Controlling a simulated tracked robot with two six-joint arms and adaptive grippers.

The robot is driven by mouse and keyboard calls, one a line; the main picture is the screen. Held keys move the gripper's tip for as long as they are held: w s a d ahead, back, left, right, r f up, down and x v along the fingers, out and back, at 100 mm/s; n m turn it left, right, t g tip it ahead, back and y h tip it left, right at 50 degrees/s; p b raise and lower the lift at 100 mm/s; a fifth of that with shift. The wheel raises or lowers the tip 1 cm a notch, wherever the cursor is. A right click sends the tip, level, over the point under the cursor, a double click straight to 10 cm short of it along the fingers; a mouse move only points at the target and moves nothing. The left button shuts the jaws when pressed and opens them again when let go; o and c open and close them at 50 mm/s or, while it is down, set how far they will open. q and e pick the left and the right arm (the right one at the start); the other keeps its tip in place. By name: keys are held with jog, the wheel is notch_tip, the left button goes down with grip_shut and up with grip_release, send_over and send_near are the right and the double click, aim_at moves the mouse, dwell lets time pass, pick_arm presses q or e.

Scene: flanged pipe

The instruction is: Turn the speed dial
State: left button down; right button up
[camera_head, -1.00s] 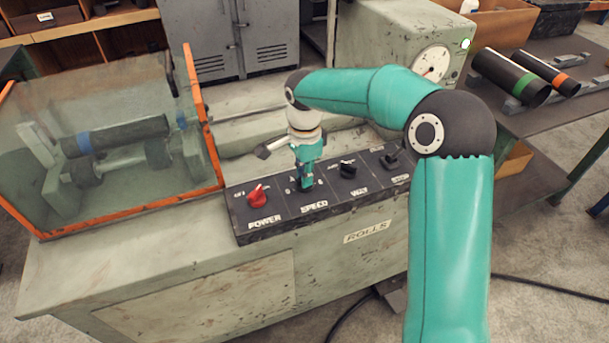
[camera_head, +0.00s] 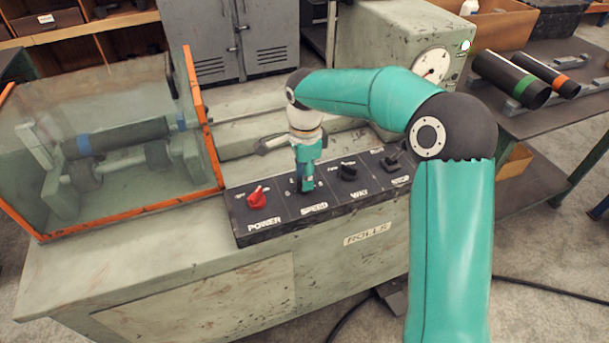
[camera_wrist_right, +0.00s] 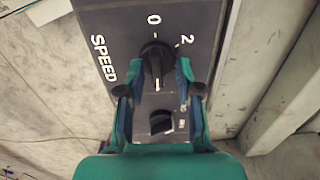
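The black speed dial (camera_wrist_right: 156,62) is on the control panel, with a white line on its bar. It shows in the right wrist view, beside a "0", a "2" and the word SPEED. In the head view my right gripper hides it. My right gripper (camera_head: 306,188) points down over the dial. In the wrist view the two teal fingers (camera_wrist_right: 160,75) stand on either side of the dial's bar, with some gap between fingers and bar. The gripper looks partly open; contact with the dial cannot be made out. My left gripper is not in view.
The control panel (camera_head: 286,222) also bears a red power dial (camera_head: 258,196), a black way dial (camera_head: 348,171) and a black stop switch (camera_head: 392,163). An orange-edged glass guard (camera_head: 205,120) stands left. Pipes (camera_head: 512,80) lie on a table at right.

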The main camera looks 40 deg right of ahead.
jog(key=shift+a, duration=0.1)
notch_tip(320, 180, up, 12)
jog(key=shift+f, duration=0.15)
dwell(0.6)
jog(key=shift+s, duration=0.1)
